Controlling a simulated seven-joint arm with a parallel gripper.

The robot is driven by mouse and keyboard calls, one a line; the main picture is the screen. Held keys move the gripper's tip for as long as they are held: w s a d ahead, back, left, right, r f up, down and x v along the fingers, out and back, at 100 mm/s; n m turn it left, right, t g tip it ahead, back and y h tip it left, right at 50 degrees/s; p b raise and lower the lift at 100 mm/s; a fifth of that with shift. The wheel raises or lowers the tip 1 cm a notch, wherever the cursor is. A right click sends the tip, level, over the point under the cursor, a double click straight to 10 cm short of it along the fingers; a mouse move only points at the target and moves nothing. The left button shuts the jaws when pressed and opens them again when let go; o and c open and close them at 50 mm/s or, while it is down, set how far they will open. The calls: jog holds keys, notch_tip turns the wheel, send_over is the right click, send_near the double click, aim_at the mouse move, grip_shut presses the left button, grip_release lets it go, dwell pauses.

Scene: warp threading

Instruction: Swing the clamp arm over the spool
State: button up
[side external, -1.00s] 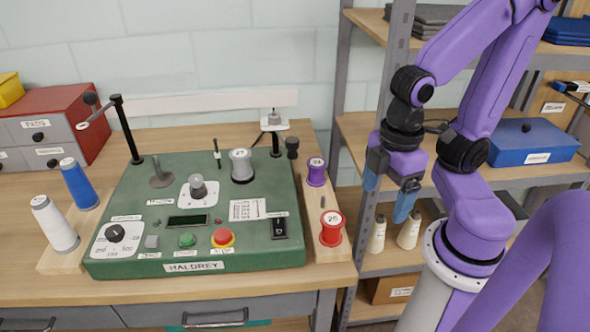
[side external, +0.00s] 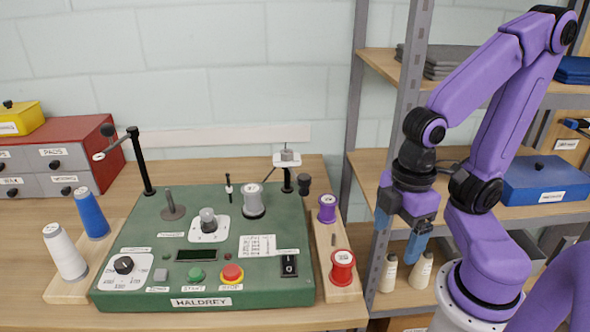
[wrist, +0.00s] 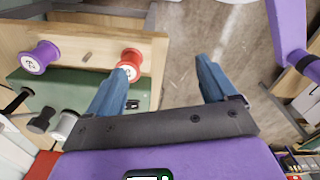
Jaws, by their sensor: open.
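The green machine (side external: 140,287) stands on the table, with a grey-white spool (side external: 253,203) upright on its top, toward the back right. Behind and right of this spool is a short black post (side external: 287,183) carrying a white plate with a grey cylinder. A black knob (side external: 304,184) sits just right of the post and looks like the clamp arm's handle; it points away from the spool. The black knob also shows at the lower left of the wrist view (wrist: 40,123). My gripper (side external: 400,234) is open and empty, right of the machine and apart from it; its blue fingers spread in the wrist view (wrist: 163,68).
A purple spool (side external: 327,208) and a red spool (side external: 343,268) stand on a wooden strip right of the machine. A taller black post (side external: 141,163) rises at its back left. White (side external: 64,252) and blue (side external: 90,215) cones stand left. A shelf upright (side external: 400,130) stands near my gripper.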

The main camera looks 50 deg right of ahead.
jog(key=shift+f, duration=0.1)
jog(key=c, duration=0.5)
jog(key=n+t+h, duration=1.2)
jog(key=n+t, duration=0.1)
jog(key=n, duration=0.2)
send_near(304, 183)
jog(key=x, duration=1.1)
jog(key=shift+d, duration=0.25)
jog(key=shift+a, duration=0.1)
grip_shut()
